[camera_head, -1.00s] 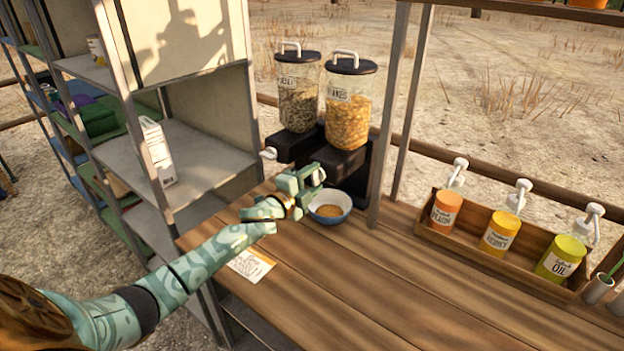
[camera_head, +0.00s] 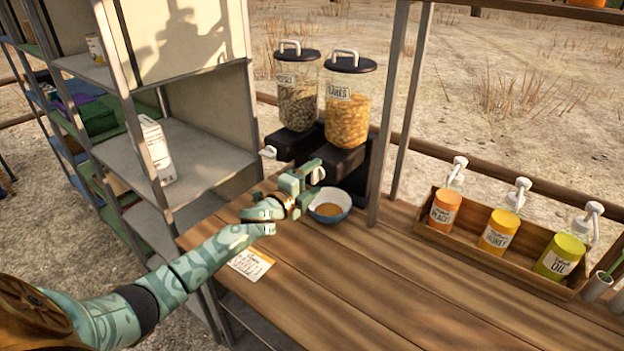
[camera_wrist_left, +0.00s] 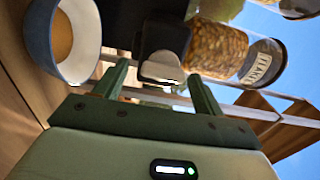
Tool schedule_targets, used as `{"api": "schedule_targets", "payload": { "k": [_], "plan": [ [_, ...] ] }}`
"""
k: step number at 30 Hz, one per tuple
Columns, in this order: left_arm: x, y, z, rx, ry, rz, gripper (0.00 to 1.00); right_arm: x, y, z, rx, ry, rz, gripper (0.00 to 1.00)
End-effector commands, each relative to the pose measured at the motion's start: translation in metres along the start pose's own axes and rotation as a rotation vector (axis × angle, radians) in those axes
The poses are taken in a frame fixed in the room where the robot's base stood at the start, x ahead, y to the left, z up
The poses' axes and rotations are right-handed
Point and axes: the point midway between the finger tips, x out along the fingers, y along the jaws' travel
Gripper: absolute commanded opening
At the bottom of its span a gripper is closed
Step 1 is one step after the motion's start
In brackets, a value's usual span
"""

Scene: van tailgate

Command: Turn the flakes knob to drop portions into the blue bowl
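The flakes dispenser (camera_head: 347,112) is a clear jar of orange-yellow flakes with a black lid, on a black base. Its pale knob (camera_head: 318,175) is at the front, low down; the left wrist view shows the knob (camera_wrist_left: 162,67) between my left fingertips. My left gripper (camera_head: 308,184) is at the knob with its fingers apart, and gaps seem to show on both sides of the knob. The blue bowl (camera_head: 334,194), white inside, stands upright on the table just right of the gripper, with some tan food (camera_wrist_left: 62,36) in its bottom. My right gripper is out of view.
A second dispenser (camera_head: 298,100) with darker contents stands to the left; its white knob (camera_head: 268,152) sticks out. A card (camera_head: 251,264) lies on the wooden table (camera_head: 390,290). A wooden box of pump bottles (camera_head: 485,262) is at right. Grey shelves (camera_head: 190,155) stand left.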

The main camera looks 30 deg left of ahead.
Motion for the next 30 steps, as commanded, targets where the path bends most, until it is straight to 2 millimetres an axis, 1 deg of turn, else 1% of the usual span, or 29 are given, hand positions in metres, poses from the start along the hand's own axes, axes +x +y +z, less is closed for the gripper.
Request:
{"api": "schedule_targets", "payload": {
  "k": [8,11,14,24,27,30],
  "plan": [
    [-0.001,-0.002,0.001,0.0,-0.001,-0.003,0.69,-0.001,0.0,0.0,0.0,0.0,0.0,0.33],
    [-0.009,-0.002,0.001,0.0,-0.001,-0.001,0.69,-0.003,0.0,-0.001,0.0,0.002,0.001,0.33],
    [-0.027,-0.003,0.001,0.0,0.0,-0.001,0.69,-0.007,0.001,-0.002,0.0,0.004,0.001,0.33],
    [-0.118,-0.001,0.0,-0.001,-0.001,0.001,0.69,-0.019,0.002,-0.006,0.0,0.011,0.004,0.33],
    [-0.138,-0.001,0.0,-0.001,-0.001,0.001,0.69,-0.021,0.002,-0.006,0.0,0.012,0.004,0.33],
    [-0.152,0.0,0.0,-0.002,0.0,0.0,0.69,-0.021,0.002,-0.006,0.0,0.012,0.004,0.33]
  ]
}}
